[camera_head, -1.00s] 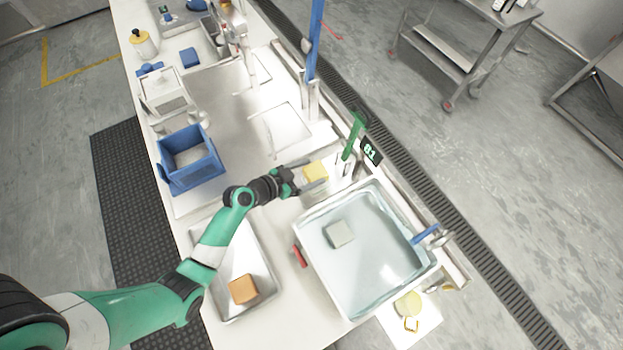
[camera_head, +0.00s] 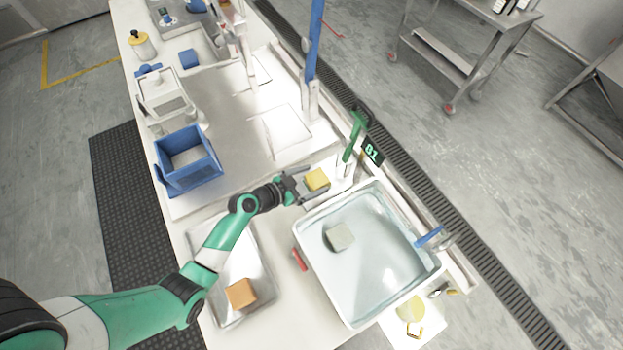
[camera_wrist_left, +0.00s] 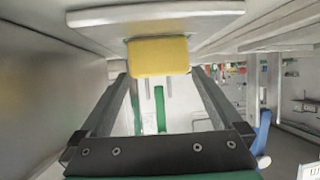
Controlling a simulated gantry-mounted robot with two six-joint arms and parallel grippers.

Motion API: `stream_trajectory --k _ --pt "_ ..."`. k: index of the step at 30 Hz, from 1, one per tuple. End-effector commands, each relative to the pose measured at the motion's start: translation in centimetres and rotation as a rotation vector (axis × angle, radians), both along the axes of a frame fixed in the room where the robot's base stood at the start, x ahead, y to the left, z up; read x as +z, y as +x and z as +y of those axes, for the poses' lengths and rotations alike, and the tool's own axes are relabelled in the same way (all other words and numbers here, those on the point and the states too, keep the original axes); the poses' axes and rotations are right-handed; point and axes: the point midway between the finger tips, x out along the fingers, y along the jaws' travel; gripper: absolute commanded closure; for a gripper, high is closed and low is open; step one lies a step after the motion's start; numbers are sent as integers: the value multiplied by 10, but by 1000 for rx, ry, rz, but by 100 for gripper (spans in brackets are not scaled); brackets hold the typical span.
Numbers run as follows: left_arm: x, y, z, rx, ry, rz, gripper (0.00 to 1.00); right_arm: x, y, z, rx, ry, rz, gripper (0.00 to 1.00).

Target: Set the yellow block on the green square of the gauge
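The yellow block (camera_head: 317,180) rests on the pale plate of the gauge, beside the green upright (camera_head: 354,136). In the left wrist view the block (camera_wrist_left: 158,57) lies against the white plate (camera_wrist_left: 155,17). My left gripper (camera_head: 318,181) has its fingers spread on either side of the block, with a small gap showing at the fingers; it is open. My right gripper is not in view.
A water-filled tub (camera_head: 325,285) with a grey block (camera_head: 339,237) stands close to the gauge. A metal tray (camera_head: 262,268) holds an orange block (camera_head: 241,294). A blue crate (camera_head: 186,177) stands left. A digital display (camera_head: 372,151) is behind the gauge.

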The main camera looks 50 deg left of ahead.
Motion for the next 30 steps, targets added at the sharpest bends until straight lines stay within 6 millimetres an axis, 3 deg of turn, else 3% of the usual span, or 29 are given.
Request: stream_trajectory --k 7,21,30 --pt "7 -5 1 1 0 1 0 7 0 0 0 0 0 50" --pt "51 -96 14 5 -1 0 0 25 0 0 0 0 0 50" --pt "55 -108 15 0 0 0 0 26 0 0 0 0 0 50"
